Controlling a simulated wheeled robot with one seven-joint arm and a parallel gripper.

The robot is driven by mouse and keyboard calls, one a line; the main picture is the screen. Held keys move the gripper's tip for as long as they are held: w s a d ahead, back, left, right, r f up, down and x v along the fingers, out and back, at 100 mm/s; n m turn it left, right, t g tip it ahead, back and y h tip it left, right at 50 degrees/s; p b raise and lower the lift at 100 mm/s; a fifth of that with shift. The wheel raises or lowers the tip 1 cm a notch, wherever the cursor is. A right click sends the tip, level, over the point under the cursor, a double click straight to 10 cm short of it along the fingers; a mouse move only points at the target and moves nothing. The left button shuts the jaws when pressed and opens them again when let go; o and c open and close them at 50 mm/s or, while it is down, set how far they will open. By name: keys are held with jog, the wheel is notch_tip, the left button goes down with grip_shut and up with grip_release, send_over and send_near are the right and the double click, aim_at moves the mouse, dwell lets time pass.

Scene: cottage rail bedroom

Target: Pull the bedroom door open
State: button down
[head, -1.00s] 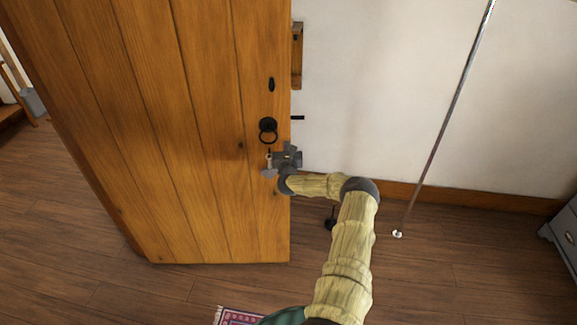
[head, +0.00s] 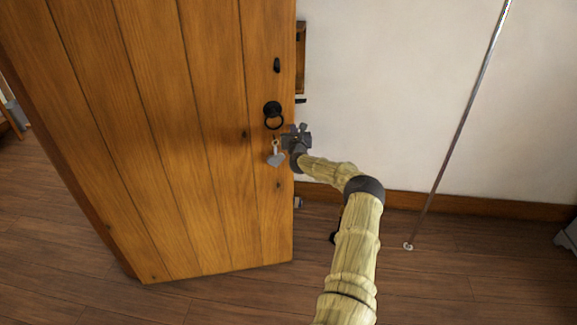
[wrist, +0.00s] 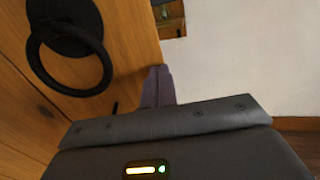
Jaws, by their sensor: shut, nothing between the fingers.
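The wooden bedroom door (head: 180,150) stands ajar, its free edge at the right. A black ring handle (head: 274,116) hangs on its face near that edge, and it also shows large in the wrist view (wrist: 70,45). My gripper (head: 297,131) is at the door's free edge, just right of and below the ring. In the wrist view my fingers (wrist: 158,86) are together and empty, right of the ring and apart from it. Whether they touch the door edge I cannot tell. A key with a grey tag (head: 276,155) hangs below the ring.
A white wall (head: 400,90) with a wooden skirting stands behind the door at the right. A thin metal pole (head: 458,135) leans there. A grey piece of furniture (head: 567,236) is at the right edge. The dark plank floor (head: 220,300) in front is clear.

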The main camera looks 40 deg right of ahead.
jog(key=shift+w+d+r, duration=0.1)
jog(key=shift+w+d, duration=0.2)
jog(key=shift+w, duration=0.05)
jog(key=shift+s+a, duration=0.1)
jog(key=shift+s, duration=0.1)
jog(key=s+d+b+v, duration=0.1)
jog(key=d+b+v, duration=0.1)
jog(key=v, duration=1.1)
jog(key=shift+s, duration=0.45)
